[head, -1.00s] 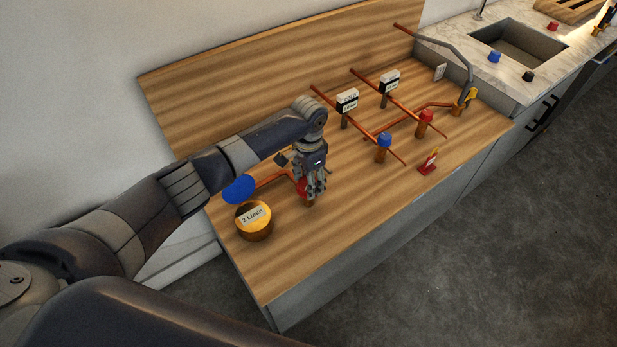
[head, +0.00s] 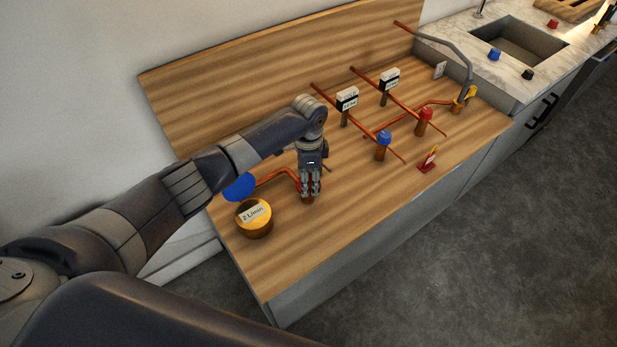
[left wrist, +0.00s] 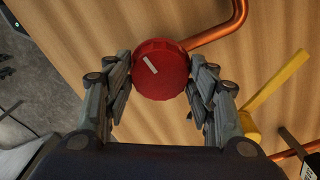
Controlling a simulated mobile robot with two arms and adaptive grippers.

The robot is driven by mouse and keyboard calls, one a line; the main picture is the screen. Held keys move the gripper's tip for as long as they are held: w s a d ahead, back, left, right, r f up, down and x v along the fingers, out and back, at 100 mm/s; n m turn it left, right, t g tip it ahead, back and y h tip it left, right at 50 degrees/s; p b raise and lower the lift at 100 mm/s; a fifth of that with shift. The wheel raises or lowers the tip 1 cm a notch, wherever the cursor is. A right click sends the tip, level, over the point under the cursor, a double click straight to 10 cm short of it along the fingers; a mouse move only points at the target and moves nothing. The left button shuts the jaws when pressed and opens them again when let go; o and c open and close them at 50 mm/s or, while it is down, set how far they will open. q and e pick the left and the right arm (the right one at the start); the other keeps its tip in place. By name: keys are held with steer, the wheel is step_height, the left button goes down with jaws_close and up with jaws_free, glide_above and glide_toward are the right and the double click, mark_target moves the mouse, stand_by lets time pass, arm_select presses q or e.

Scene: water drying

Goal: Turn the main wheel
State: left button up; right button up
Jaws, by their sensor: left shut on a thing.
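The main wheel, a red round knob (left wrist: 160,70) with a white mark on its top, sits between the fingers of my left gripper in the left wrist view. My left gripper (head: 311,193) points down over the near part of the wooden board and is shut on the wheel, with fingers on both sides of it. In the head view the fingers hide most of the wheel. A copper pipe (left wrist: 225,28) runs from beside the wheel. My right gripper is not in view.
A round yellow gauge labelled "2 L/min" (head: 254,218) and a blue disc (head: 239,187) are to the left. Smaller blue (head: 384,138) and red (head: 425,115) knobs stand on copper pipes to the right. A yellow lever (left wrist: 280,88) is beside the gripper. The board's front is clear.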

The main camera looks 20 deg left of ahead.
arm_select(q)
steer(key=shift+s+f, duration=0.1)
steer(key=o, duration=1)
steer(key=shift+o, duration=0.2)
steer(key=shift+r, duration=0.45)
step_height(320, 180, up, 11)
